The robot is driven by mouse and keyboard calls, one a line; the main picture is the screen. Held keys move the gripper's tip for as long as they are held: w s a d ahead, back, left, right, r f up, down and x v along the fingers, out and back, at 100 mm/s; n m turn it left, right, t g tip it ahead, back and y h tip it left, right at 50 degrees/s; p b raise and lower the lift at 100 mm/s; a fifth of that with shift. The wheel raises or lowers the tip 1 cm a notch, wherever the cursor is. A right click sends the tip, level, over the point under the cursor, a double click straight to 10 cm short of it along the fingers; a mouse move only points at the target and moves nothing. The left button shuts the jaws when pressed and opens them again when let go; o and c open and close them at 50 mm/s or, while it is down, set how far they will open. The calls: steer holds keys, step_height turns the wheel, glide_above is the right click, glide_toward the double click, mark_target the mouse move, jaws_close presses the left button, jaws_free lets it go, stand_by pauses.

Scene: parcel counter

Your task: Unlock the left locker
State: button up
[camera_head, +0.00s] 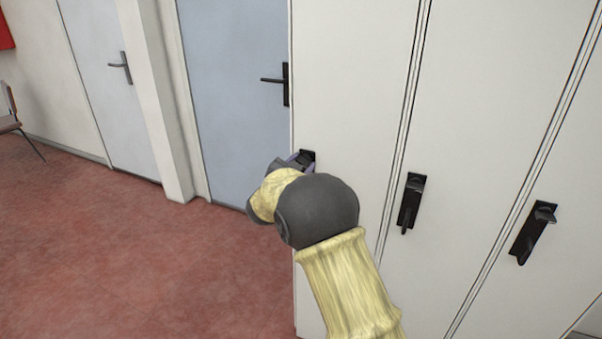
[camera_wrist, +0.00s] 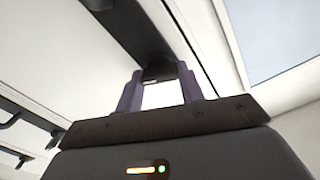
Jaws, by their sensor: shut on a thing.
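The left locker (camera_head: 350,70) is a tall white door, closed, beside the blue door. Its black latch (camera_head: 308,155) is mostly hidden behind my arm in the head view. In the wrist view its long black plate (camera_wrist: 128,25) runs up to the upper left. My gripper (camera_wrist: 160,72) has its purple fingers on either side of a dark part at the plate's lower end and is shut on this latch handle. My wrist covers most of the gripper in the head view, so the exact turn of the handle cannot be told.
The middle locker (camera_head: 480,130) and the locker at the far right have black latches (camera_head: 411,203) (camera_head: 533,232). A blue door (camera_head: 235,90) with a black lever stands left of the lockers. A chair (camera_head: 10,112) is at the far left. The red floor (camera_head: 130,260) is clear at left.

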steer(key=shift+d+f+m+b, duration=0.1)
steer(key=shift+f+m+b, duration=0.05)
steer(key=shift+m+b, duration=3.25)
steer(key=shift+d+f+m+b, duration=0.1)
steer(key=shift+m+b, duration=3.2)
steer(key=shift+b, duration=0.1)
steer(key=o, duration=1)
steer(key=shift+a, duration=0.1)
steer(key=shift+s, duration=0.1)
steer(key=v, duration=1.7)
steer(key=shift+s, duration=0.15)
